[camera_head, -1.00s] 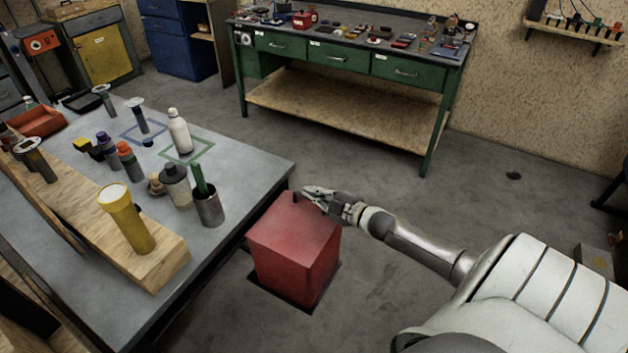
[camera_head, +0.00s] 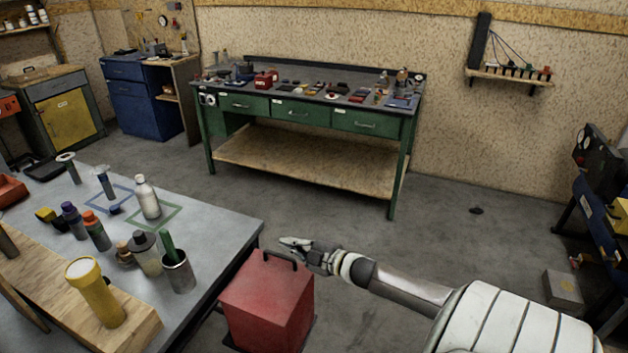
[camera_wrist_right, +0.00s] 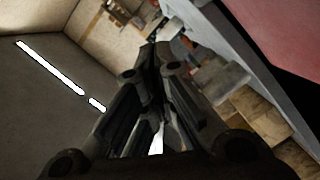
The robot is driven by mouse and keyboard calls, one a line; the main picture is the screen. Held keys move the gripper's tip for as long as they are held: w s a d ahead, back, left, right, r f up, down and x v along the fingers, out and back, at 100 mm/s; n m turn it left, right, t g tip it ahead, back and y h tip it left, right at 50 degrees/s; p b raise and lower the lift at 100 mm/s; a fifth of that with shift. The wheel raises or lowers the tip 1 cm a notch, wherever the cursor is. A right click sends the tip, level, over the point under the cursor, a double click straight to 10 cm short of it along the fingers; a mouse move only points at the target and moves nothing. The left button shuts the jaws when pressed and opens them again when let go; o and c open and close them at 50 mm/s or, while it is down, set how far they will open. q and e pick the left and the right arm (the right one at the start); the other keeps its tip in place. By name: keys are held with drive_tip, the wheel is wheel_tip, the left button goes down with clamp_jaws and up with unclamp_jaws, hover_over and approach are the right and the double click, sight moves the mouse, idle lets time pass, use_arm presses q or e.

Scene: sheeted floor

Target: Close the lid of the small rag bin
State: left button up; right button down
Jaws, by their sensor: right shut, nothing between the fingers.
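The small rag bin (camera_head: 268,302) is a red box on the floor beside the grey table's right edge. Its top is covered by a flat red lid with a dark handle (camera_head: 281,257) at the back edge. My right gripper (camera_head: 284,242) is shut and empty, just behind and above the lid's back edge, close to the handle. I cannot tell whether it touches the handle. In the right wrist view the shut fingers (camera_wrist_right: 160,105) fill the middle, and a red surface (camera_wrist_right: 285,30) shows at upper right. My left gripper is not in view.
The grey table (camera_head: 215,222) at left carries bottles, a metal cup (camera_head: 178,272), a yellow flashlight (camera_head: 96,292) and a wooden board. A green workbench (camera_head: 300,115) stands at the back. The floor right of the bin is open, with a grey box (camera_head: 563,290) farther right.

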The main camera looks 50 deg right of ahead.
drive_tip(key=d+v, duration=0.1)
drive_tip(key=v, duration=0.5)
drive_tip(key=shift+s+d+r+b, duration=0.15)
drive_tip(key=shift+d+r+b, duration=0.1)
drive_tip(key=shift+r+b, duration=0.05)
drive_tip(key=s+f+m+g+h, duration=0.2)
drive_tip(key=s+f, duration=0.3)
drive_tip(key=f, duration=0.5)
drive_tip(key=s+f+m+g+h, duration=0.1)
drive_tip(key=s+f+m+g, duration=0.2)
drive_tip(key=f, duration=0.7)
drive_tip(key=s+f+m+g+h, duration=0.1)
drive_tip(key=s+f+m+h, duration=0.1)
drive_tip(key=s+f, duration=0.6)
drive_tip(key=s+a+f+m+g+y+b, duration=0.1)
drive_tip(key=s+a+f+g, duration=0.8)
drive_tip(key=s+a+f, duration=1.3)
drive_tip(key=shift+s+a+m+y+b, duration=0.3)
drive_tip(key=shift+s+a+m+y, duration=0.4)
drive_tip(key=shift+s+a+m, duration=0.4)
